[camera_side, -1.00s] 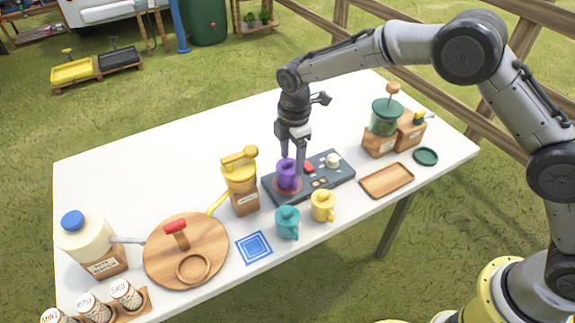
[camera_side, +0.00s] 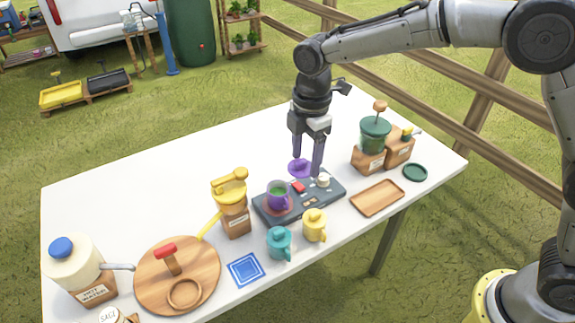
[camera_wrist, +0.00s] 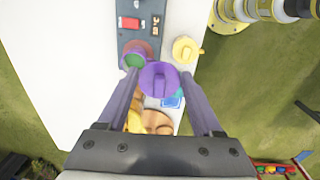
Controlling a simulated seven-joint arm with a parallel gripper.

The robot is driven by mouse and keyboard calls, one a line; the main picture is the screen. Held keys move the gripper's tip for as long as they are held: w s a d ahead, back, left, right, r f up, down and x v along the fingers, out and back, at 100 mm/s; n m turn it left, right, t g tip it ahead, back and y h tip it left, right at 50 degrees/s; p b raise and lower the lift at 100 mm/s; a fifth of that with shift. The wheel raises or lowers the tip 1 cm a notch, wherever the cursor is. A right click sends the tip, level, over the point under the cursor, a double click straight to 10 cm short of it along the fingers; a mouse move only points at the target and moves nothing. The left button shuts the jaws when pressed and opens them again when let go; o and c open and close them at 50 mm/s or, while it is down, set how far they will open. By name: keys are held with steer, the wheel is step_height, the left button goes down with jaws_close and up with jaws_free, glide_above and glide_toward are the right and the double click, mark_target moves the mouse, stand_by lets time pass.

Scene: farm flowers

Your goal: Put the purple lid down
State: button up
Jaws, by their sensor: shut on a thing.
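The purple lid (camera_side: 300,168) is between my gripper's fingertips (camera_side: 308,167), held above the table, behind the dark grey board. In the wrist view the lid (camera_wrist: 159,80) shows its raised handle between my fingers (camera_wrist: 159,74); the exact contact is hard to make out. The purple mug (camera_side: 278,201) stands uncovered on the reddish round spot of the board, green inside. It also shows in the wrist view (camera_wrist: 134,60), up and left of the lid.
The dark grey board (camera_side: 325,198) carries a red block and a white knob. A teal mug (camera_side: 279,244) and a yellow mug (camera_side: 315,225) stand in front. A wooden tray (camera_side: 377,198) and a green disc (camera_side: 415,172) lie right. The white table (camera_side: 140,190) is clear behind and left.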

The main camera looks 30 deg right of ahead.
steer(key=s+d+r, duration=0.3)
steer(key=s, duration=0.4)
steer(key=s+a+f, duration=0.8)
steer(key=a, duration=0.3)
glide_above(251, 268)
steer(key=shift+g, duration=0.3)
steer(key=f, duration=0.9)
steer(key=shift+s+d, duration=0.15)
steer(key=shift+s, duration=0.05)
steer(key=shift+w+a+f, duration=0.2)
steer(key=shift+f, duration=1.7)
steer(key=shift+f, duration=0.15)
